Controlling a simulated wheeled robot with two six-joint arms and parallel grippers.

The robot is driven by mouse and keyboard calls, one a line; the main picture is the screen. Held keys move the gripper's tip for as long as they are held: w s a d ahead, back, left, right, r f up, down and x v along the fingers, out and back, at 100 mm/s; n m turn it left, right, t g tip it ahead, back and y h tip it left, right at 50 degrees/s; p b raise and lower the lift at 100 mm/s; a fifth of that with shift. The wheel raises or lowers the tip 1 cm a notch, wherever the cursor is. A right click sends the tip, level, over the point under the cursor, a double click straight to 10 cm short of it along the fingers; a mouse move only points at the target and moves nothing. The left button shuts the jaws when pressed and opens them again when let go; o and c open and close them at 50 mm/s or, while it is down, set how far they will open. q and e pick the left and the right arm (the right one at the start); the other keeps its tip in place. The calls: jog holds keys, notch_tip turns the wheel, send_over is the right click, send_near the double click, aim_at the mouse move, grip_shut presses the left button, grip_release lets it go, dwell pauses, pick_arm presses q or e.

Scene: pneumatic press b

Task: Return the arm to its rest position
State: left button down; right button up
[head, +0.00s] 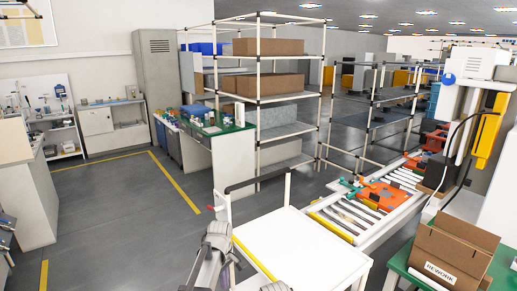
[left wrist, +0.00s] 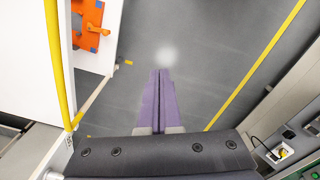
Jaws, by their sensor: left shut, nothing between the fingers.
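My left arm (head: 215,248) shows at the bottom centre of the head view, beside the left edge of a white cart top. In the left wrist view, the purple fingers of my left gripper (left wrist: 161,78) are pressed together with nothing between them. They hang over bare grey floor, apart from any object. My right gripper is not in either view.
The white cart (head: 300,248) stands close by on the right. Beyond it are a roller conveyor (head: 340,218) with orange fixtures (head: 382,194) and a cardboard REWORK box (head: 450,250). Shelving (head: 285,97) stands behind. Open floor (head: 110,225) lies to the left.

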pick_arm(q)
jog(key=s+a+m, duration=0.3)
jog(key=s+m, duration=0.3)
jog(key=s, duration=0.3)
jog(key=s+a+m, duration=0.2)
jog(key=s+m, duration=0.3)
jog(key=s, duration=0.4)
jog(key=s+d+m+y, duration=0.1)
jog(key=s+d+m, duration=0.3)
jog(key=d, duration=0.6)
jog(key=shift+s+d+m+g, duration=0.25)
jog(key=shift+s+m+g, duration=0.05)
jog(key=shift+s, duration=0.5)
jog(key=shift+r, duration=0.1)
